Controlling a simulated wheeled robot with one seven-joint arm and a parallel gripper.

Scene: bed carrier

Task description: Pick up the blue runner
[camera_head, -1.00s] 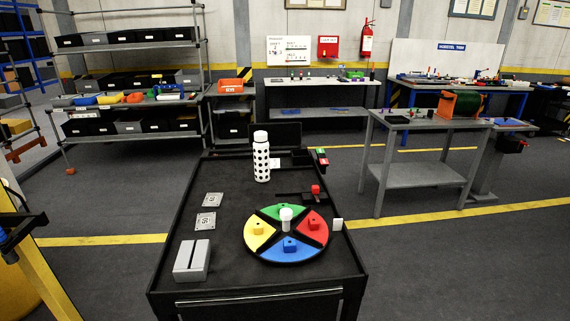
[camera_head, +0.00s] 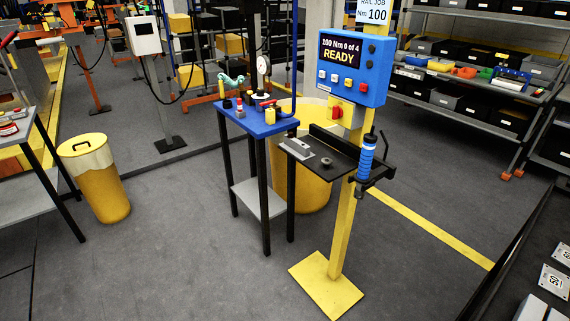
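What looks like the blue runner (camera_head: 366,156) is a blue upright tool with a white band and dark ends. It sits at the right end of a dark shelf (camera_head: 335,150) on a yellow post (camera_head: 346,225). A dark bracket or holder is around or beside its lower part; I cannot tell exactly how it is held. A blue control box (camera_head: 353,70) above it reads "100 Nm 0 of 4 READY". My gripper is not in view.
The post's yellow base plate (camera_head: 325,286) stands on the floor. A blue-topped table (camera_head: 256,122) is left of it, with a yellow bin (camera_head: 300,180) behind. A black cart (camera_head: 520,245) is at the right edge. The floor in front is open.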

